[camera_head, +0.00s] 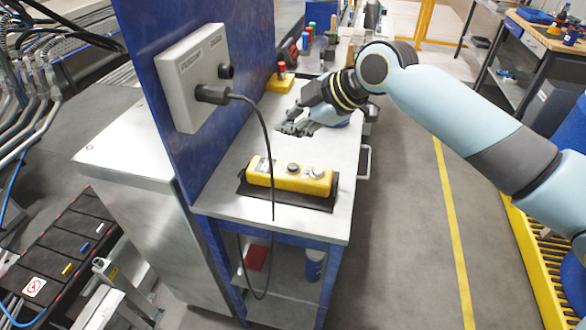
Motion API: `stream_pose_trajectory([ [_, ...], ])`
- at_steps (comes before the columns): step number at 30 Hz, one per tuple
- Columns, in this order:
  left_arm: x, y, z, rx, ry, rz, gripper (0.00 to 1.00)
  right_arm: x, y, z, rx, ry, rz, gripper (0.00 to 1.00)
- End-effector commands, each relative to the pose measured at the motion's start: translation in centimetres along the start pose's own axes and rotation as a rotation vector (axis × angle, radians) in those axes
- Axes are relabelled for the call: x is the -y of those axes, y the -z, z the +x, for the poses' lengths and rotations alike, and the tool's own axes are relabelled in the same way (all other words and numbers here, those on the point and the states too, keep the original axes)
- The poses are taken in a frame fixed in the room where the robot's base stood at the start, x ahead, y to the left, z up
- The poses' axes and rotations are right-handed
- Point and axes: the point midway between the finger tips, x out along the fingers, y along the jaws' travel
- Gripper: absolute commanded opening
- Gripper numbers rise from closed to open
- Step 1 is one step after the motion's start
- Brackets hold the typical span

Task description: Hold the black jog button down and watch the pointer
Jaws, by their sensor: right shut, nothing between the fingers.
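A yellow control box (285,179) lies on a black mat (295,200) on the workbench top. Several small knobs or buttons sit on its upper face; a dark round one (293,169) is near the middle. No pointer can be made out. My left gripper is not in view.
A grey socket box (193,79) is fixed to the blue panel (145,30). A black cable (262,118) hangs from its plug past the yellow box. A second yellow block (280,84) stands farther back. The bench top (232,156) is otherwise mostly clear around the mat.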

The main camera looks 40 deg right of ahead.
Motion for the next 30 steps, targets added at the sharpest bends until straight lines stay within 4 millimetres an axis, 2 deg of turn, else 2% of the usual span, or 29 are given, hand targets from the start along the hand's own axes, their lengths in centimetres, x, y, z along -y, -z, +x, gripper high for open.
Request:
stream_pose_trajectory([
  [1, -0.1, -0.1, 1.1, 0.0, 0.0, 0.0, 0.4, 0.6, -0.6, 0.8, 0.001, 0.001, 0.001, 0.0],
  [6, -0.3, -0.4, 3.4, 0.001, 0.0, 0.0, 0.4, 1.9, -1.9, 2.6, 0.001, 0.001, 0.001, 0.0],
  [12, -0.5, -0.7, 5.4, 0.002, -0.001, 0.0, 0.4, 3.2, -3.2, 4.3, 0.001, 0.002, 0.001, 0.0],
  [18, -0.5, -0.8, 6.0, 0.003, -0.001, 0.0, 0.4, 3.6, -3.6, 5.0, 0.0, 0.0, 0.0, 0.0],
  [30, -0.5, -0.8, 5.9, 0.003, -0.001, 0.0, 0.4, 3.6, -3.6, 4.9, 0.0, 0.0, 0.0, 0.0],
])
